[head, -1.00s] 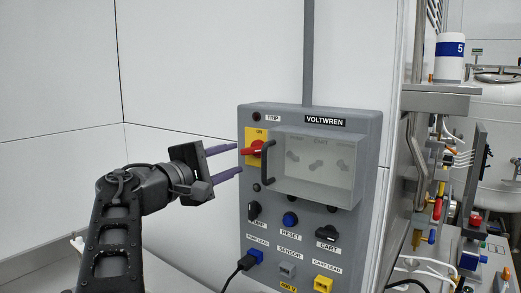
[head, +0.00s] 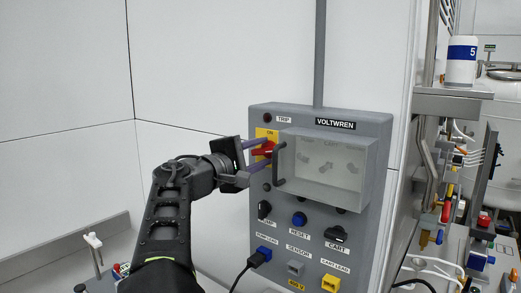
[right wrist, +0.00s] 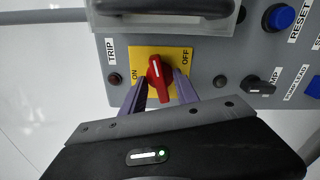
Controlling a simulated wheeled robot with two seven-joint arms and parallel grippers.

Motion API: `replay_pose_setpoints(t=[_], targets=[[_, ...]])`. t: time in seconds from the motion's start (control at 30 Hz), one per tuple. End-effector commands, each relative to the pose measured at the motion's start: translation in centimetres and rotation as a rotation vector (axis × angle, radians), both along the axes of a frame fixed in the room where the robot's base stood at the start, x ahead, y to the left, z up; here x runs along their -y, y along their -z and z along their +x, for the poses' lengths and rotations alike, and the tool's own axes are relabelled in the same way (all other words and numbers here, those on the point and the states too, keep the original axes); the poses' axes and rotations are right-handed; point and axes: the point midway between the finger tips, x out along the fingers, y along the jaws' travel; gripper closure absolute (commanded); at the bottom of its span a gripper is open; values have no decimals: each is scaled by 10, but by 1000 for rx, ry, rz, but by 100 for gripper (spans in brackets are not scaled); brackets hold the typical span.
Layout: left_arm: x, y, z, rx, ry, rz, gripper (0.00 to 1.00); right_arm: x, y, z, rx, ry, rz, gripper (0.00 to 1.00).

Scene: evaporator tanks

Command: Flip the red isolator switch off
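The red isolator switch (head: 264,150) sits on a yellow plate at the upper left of the grey VOLTWREN panel (head: 382,125). The switch also shows in the right wrist view (right wrist: 158,76), its handle between the ON and OFF labels. My right gripper (head: 264,155) has reached the switch. In the right wrist view its two purple fingers (right wrist: 160,92) are apart, one on each side of the red handle. Whether either finger touches the handle cannot be told. My left gripper is not in view.
A clear cover (head: 335,160) with a dark grab handle (head: 279,160) stands out just right of the switch. A white wall is behind. Pipes and valves crowd the right side.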

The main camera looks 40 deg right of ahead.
Motion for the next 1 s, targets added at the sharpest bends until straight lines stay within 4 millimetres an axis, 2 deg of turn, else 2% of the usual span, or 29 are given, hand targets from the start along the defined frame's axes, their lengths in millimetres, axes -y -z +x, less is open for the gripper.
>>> replay_pose_setpoints(t=[0.27,0.7,1.0], targets=[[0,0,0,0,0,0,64,2,0,0,0,0,0,64],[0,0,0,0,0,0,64,1,0,0,0,0,0,100],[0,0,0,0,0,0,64,1,0,0,0,0,0,100]])
